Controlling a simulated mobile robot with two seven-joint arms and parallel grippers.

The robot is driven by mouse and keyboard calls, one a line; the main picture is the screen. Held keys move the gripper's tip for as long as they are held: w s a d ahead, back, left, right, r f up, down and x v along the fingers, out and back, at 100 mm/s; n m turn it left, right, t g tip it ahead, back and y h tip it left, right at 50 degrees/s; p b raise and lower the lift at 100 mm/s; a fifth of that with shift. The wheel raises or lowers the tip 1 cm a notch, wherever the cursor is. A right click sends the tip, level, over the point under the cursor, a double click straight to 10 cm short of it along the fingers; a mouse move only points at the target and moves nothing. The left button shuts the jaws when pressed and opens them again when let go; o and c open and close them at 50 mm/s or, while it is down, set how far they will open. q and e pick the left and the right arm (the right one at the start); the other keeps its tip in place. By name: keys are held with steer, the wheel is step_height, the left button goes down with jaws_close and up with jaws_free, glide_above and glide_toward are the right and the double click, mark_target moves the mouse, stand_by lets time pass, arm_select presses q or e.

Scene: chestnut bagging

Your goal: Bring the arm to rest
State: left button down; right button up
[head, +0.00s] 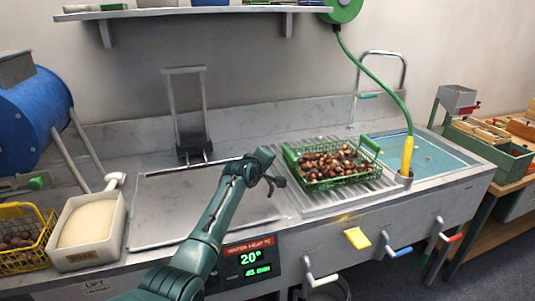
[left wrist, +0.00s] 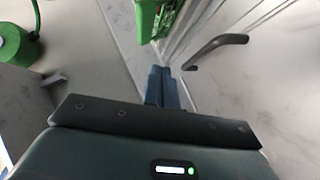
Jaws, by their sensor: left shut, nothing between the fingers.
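My left arm reaches in from the bottom of the head view over the front of the steel counter. Its dark left gripper (head: 276,182) is above the counter, just left of the green basket of chestnuts (head: 330,165). In the left wrist view, the fingers of the left gripper (left wrist: 163,88) are together with nothing between them. Part of the green basket (left wrist: 155,18) shows beyond them at the top. My right gripper is in neither view.
A white bin (head: 88,232) and a yellow basket (head: 22,240) stand at left, below a blue drum (head: 32,115). A flat steel lid (head: 165,215) lies left of the gripper. A yellow nozzle (head: 407,157) on a green hose stands right of the basket. Coloured lever handles line the front.

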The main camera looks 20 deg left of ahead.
arm_select(q)
steer(key=s+d+r, duration=0.1)
steer(key=s+r, duration=0.3)
steer(key=s+f+m, duration=0.1)
steer(key=s+f, duration=0.1)
steer(key=f, duration=0.1)
steer(key=s+f+g, duration=0.1)
steer(key=s+f, duration=0.1)
steer(key=s, duration=0.1)
steer(key=s+a+f+m+g, duration=0.1)
steer(key=s+f, duration=0.2)
steer(key=shift+f+m+y, duration=0.3)
steer(key=s+a+f+m+g, duration=0.1)
steer(key=s+f+m+g, duration=0.3)
steer(key=s, duration=0.9)
steer(key=s+f+m+g, duration=0.1)
steer(key=s+f+m, duration=0.35)
steer(key=s, duration=0.85)
steer(key=s+m+g, duration=0.3)
steer(key=s, duration=1.1)
steer(key=w+d+f+t+h, duration=0.2)
steer(key=w+d+f+t, duration=0.3)
steer(key=d+f+t, duration=0.2)
steer(key=shift+w+m+h, duration=0.3)
steer(key=shift+w+m, duration=0.05)
steer(key=shift+w, duration=0.05)
